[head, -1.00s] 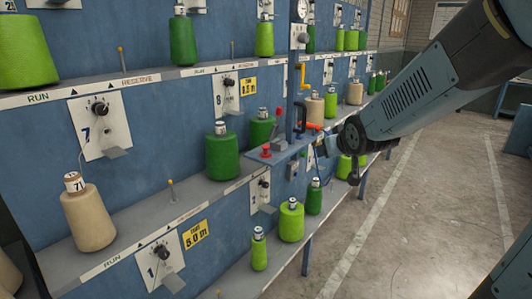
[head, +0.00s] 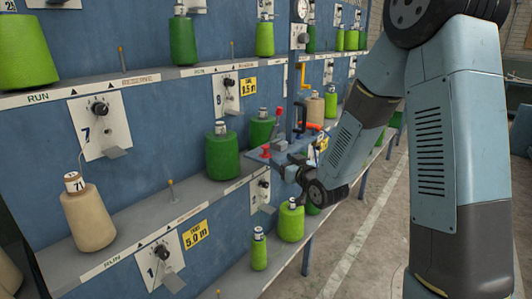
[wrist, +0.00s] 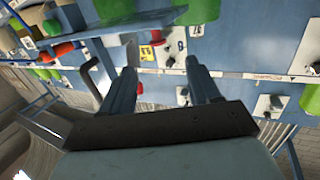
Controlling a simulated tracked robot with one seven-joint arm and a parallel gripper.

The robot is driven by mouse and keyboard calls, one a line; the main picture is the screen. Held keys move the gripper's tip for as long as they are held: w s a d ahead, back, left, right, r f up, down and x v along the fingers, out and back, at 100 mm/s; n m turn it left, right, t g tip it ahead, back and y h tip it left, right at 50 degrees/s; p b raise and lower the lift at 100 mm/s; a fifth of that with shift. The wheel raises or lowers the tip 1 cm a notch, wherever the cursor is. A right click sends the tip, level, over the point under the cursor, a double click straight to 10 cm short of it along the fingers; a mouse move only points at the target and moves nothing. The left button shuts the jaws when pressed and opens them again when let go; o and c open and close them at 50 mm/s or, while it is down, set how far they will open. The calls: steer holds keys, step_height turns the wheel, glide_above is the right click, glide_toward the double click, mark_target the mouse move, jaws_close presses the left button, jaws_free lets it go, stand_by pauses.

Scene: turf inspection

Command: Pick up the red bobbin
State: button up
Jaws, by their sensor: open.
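No red bobbin can be made out for certain. A small red mushroom-shaped piece (head: 265,152) stands on a narrow blue shelf (head: 262,161) jutting from the rack in the head view. In the wrist view a small red piece (wrist: 147,53) shows between and beyond my fingers; I cannot tell if it is the same one. My gripper (head: 287,170) is at the front edge of the blue shelf, just right of the mushroom-shaped piece in the picture. In the wrist view my gripper (wrist: 161,66) is open, with nothing between its fingers.
A red lever (head: 278,112) and a red-orange handle (head: 308,126) are close to the shelf. A dark curved handle (wrist: 92,75) is beside my left finger. Green cones (head: 222,155) and a beige cone (head: 88,215) stand on the rack. The floor aisle at right is open.

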mark_target(268, 149)
steer(key=x, duration=0.7)
steer(key=shift+w+a, duration=0.15)
steer(key=shift+w, duration=0.05)
steer(key=shift+d+x, duration=0.1)
steer(key=shift+x, duration=1.3)
steer(key=shift+d+x, duration=0.15)
steer(key=shift+x, duration=1.25)
steer(key=shift+w+r, duration=0.1)
steer(key=shift+w, duration=0.05)
steer(key=c, duration=1)
